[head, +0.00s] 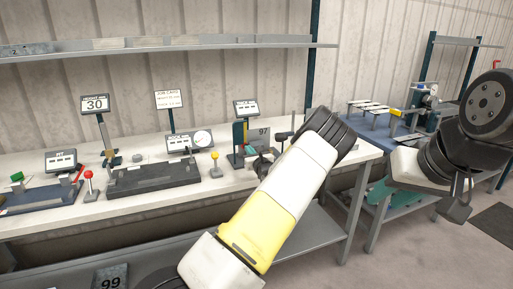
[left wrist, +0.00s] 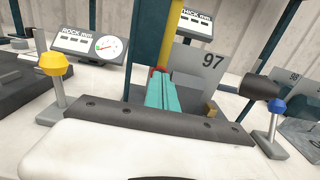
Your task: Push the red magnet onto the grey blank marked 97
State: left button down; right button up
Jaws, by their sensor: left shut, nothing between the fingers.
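The grey blank marked 97 (left wrist: 205,75) stands upright at the bench station; it also shows in the head view (head: 261,134). In the left wrist view a small red piece (left wrist: 163,68), apparently the magnet, shows at the blank's left edge, with a yellow strip beside it. My left gripper (left wrist: 158,78) has its teal fingers shut and empty, tips close to the red piece. I cannot tell whether they touch it. In the head view my left arm partly hides this spot. My right gripper (head: 455,204) hangs at the right, away from the blank; its jaws are unclear.
A yellow-topped post (left wrist: 56,80) stands left of the fingers and a blue-topped one (left wrist: 273,118) right. A black cylinder (left wrist: 258,86) sits right of the blank. A red-topped lever (head: 89,184) and a sign reading 30 (head: 95,104) are further left on the white bench.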

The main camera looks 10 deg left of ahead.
pick_arm(q)
jog(key=shift+x, duration=1.4)
jog(key=shift+s, duration=0.1)
dwell(0.3)
jog(key=shift+v, duration=5.45)
